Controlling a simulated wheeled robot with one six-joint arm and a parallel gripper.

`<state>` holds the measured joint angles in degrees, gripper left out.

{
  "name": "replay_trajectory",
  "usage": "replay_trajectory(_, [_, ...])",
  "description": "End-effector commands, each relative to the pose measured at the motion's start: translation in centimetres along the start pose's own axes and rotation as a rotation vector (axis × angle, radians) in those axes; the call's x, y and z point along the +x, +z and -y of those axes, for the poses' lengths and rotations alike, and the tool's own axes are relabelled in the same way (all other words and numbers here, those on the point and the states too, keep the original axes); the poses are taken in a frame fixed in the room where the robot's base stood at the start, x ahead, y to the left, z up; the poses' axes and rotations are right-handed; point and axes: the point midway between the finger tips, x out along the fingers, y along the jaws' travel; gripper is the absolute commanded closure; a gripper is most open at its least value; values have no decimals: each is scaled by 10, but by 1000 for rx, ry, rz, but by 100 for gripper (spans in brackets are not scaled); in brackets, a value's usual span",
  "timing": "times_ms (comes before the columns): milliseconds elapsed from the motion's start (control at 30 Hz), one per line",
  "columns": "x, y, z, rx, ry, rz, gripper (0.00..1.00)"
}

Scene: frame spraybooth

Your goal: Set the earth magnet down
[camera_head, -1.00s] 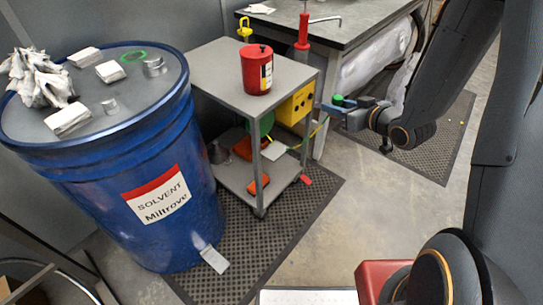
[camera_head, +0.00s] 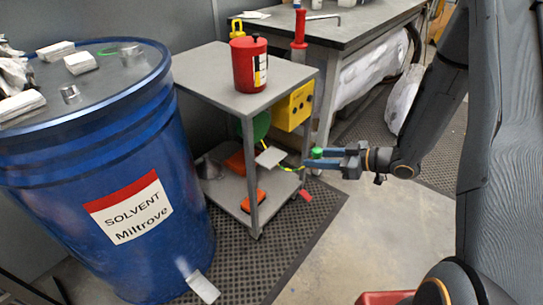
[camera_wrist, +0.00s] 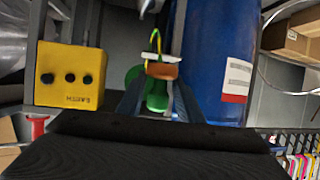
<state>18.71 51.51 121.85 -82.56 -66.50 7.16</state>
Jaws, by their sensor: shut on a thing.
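The earth magnet (camera_head: 316,153) shows as a small green-topped piece in the head view. A yellow-green cable runs from it towards the cart. My gripper (camera_head: 322,159) is shut on it and holds it in the air, right of the cart, at about the height of the lower shelf. In the wrist view, the green magnet (camera_wrist: 157,98) sits between my two jaws, partly hidden by my wrist. A yellow box marked EARTH (camera_head: 293,107) hangs on the cart's right side. It also shows in the wrist view (camera_wrist: 70,75).
The grey cart (camera_head: 213,75) has a red can (camera_head: 249,64) on top and orange items (camera_head: 254,202) below. A blue solvent drum (camera_head: 165,240) stands left. A workbench (camera_head: 345,25) is behind. Perforated mats cover part of the floor; bare floor (camera_head: 370,240) lies front right.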

Motion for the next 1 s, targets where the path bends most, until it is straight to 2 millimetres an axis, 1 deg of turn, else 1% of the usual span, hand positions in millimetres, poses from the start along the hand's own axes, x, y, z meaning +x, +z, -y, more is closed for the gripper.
replay_trajectory(33, [12,-6,2,-3,-5,-1,96])
replay_trajectory(100, [29,-13,2,-4,-5,0,96])
replay_trajectory(400, [96,-41,1,-5,-4,-1,96])
replay_trajectory(500, [117,-50,1,-3,-3,-2,96])
replay_trajectory(600, [134,-56,1,-2,-1,-1,96])
replay_trajectory(700, [144,-60,0,-1,0,-1,96])
replay_trajectory(833, [148,-60,0,1,1,0,96])
replay_trajectory(933, [152,-52,0,2,1,0,96])
replay_trajectory(1000, [155,-42,0,2,1,1,96])
